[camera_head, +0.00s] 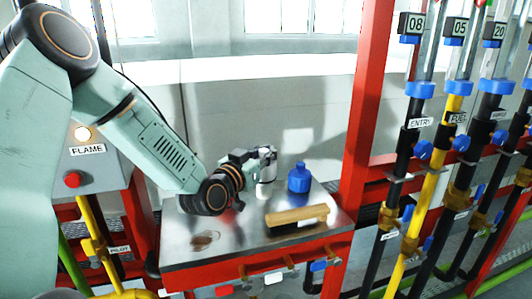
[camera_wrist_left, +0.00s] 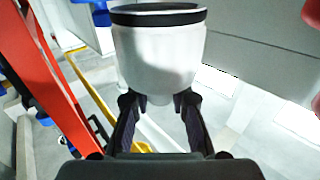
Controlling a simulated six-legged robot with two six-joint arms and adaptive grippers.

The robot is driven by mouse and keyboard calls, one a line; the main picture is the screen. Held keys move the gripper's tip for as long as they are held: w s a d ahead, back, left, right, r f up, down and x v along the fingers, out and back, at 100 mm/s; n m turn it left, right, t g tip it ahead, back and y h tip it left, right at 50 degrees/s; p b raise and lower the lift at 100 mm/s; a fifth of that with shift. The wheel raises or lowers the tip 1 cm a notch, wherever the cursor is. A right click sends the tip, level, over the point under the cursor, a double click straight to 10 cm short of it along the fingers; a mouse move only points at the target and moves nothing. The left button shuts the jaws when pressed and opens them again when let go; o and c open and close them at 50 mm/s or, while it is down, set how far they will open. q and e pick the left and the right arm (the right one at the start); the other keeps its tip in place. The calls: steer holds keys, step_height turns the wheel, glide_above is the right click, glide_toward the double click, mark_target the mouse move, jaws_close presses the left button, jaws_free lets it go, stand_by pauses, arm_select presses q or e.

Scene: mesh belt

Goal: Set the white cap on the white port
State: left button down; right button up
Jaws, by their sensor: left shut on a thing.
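My left gripper (camera_head: 266,155) is shut on the white cap (camera_head: 267,173) and holds it above the metal table, near its back edge. In the left wrist view the white cap (camera_wrist_left: 158,55) is large, with a black rim at its wide end, and its narrow end sits between the fingertips (camera_wrist_left: 160,98). A small white fitting (camera_head: 273,277) shows on the table's red front edge; it may be the white port, but it is too small to tell. My right gripper is not in view.
A blue bottle (camera_head: 299,178) and a wooden-handled brush (camera_head: 297,217) are on the metal table (camera_head: 185,246), right of my gripper. A blue fitting (camera_head: 319,266) sits on the front edge. A red post (camera_head: 362,130) and several labelled pipes stand at the right.

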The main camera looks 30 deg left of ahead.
mark_target(266, 149)
arm_select(q)
steer(key=shift+f+b, duration=0.7)
steer(key=shift+f, duration=0.3)
stand_by(0.5)
steer(key=c, duration=1.1)
jaws_free()
steer(key=shift+r, duration=0.1)
step_height(266, 149, up, 10)
steer(key=shift+f, duration=0.1)
